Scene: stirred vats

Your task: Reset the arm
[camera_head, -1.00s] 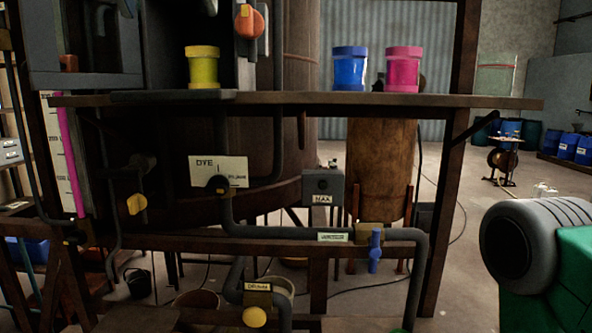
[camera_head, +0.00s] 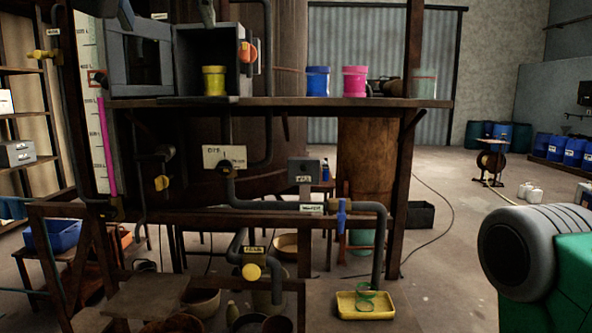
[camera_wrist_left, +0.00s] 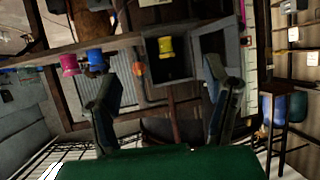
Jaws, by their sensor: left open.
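My left gripper (camera_head: 166,14) shows only in part at the top edge of the head view, its two dark fingertips apart. In the left wrist view, which is turned upside down, both fingers (camera_wrist_left: 160,76) are spread wide with nothing between them. They point toward an open grey cabinet (camera_head: 226,68) that has a yellow jar (camera_head: 214,81) in its opening. The jar also shows in the wrist view (camera_wrist_left: 166,47). My right gripper is out of view; a green and grey part of my own body is at the right.
A wooden shelf (camera_head: 300,103) bears a blue jar (camera_head: 318,81) and a pink jar (camera_head: 354,81). Below are grey pipes, a blue valve (camera_head: 341,219) and a yellow tray (camera_head: 349,309) with a greenish glass vessel. Open floor lies to the right.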

